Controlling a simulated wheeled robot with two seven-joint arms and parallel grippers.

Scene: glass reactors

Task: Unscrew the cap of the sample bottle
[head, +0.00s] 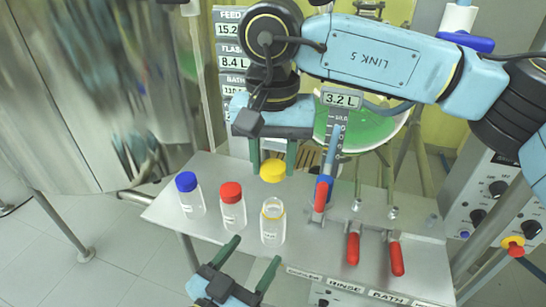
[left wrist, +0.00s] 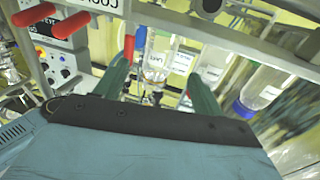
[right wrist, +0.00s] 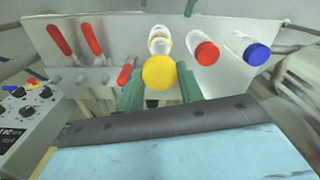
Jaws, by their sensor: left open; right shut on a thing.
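The sample bottle (head: 272,229) stands upright and uncapped on the grey shelf, with a yellow ring at its neck. Its yellow cap (head: 273,171) is held above the bottle by my right gripper (head: 274,160). In the right wrist view the cap (right wrist: 159,73) sits between the green fingers, with the bottle (right wrist: 159,42) beyond it. My left gripper (head: 252,263) is open, its fingers apart, low in front of the bottle and touching nothing that I can see. The left wrist view shows the open fingers (left wrist: 160,80) with a clear bottle (left wrist: 157,62) between them.
A red-capped bottle (head: 232,209) and a blue-capped bottle (head: 189,197) stand left of the sample bottle on the shelf (head: 200,240). Red-handled valves (head: 353,248) line the shelf to the right. A glass vessel with green liquid (head: 375,130) is behind my right arm.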

